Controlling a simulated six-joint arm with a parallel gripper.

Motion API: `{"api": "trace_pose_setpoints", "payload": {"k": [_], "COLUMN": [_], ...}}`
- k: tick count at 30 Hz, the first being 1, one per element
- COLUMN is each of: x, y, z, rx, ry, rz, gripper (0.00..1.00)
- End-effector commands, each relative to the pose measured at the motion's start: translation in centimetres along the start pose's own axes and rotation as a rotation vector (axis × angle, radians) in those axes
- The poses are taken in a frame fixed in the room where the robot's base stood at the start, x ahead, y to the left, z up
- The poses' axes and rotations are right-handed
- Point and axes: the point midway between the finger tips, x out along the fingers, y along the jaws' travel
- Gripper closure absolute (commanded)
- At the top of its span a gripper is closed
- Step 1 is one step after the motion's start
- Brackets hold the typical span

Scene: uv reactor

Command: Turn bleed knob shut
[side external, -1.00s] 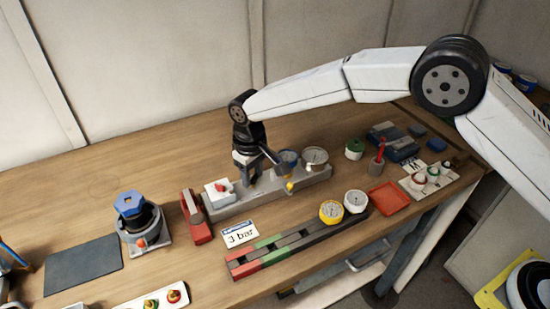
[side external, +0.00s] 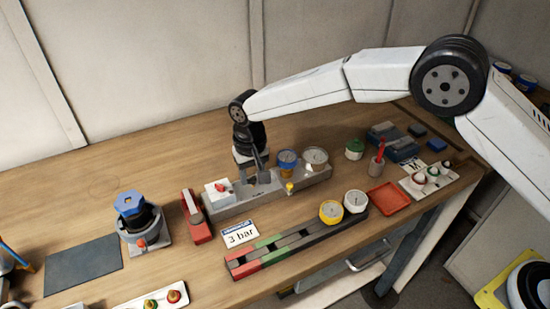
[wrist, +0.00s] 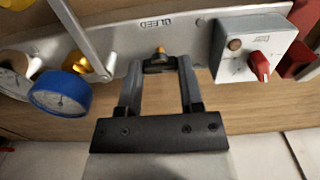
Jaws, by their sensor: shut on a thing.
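In the wrist view, the bleed knob (wrist: 158,66) is a small dark knob with a brass tip, below the lettering "BLEED" on a grey manifold block (wrist: 205,42). The two fingers of my gripper (wrist: 160,72) stand on either side of the knob and are shut on it. In the side external view, my gripper (side external: 252,180) points down at the manifold block (side external: 225,206), between the white switch box and the blue gauge. The bleed knob is hidden there by the gripper.
A white box with a red switch (wrist: 262,65) stands on one side of the gripper. A blue gauge (wrist: 60,93) and a brass valve with a grey lever (wrist: 82,32) are on the other. A "3 bar" card (side external: 240,234) and a red-green-grey rail (side external: 300,240) lie in front.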

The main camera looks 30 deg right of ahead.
Motion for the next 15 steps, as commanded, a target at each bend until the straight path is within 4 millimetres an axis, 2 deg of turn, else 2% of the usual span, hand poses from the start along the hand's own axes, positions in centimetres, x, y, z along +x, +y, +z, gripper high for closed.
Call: {"api": "trace_pose_setpoints", "payload": {"k": [4, 5, 7, 8, 15], "x": [0.0, 0.0, 0.0, 0.0, 0.0], "y": [0.01, 0.01, 0.01, 0.01, 0.0], "z": [0.0, 0.0, 0.0, 0.0, 0.0], "rx": [0.002, 0.002, 0.002, 0.001, 0.0], "ry": [-0.001, -0.001, 0.0, 0.0, 0.0], "rz": [-0.001, -0.001, -0.001, -0.001, -0.001], "gripper": [1.0, 0.44, 0.21, 0.18, 0.18]}}
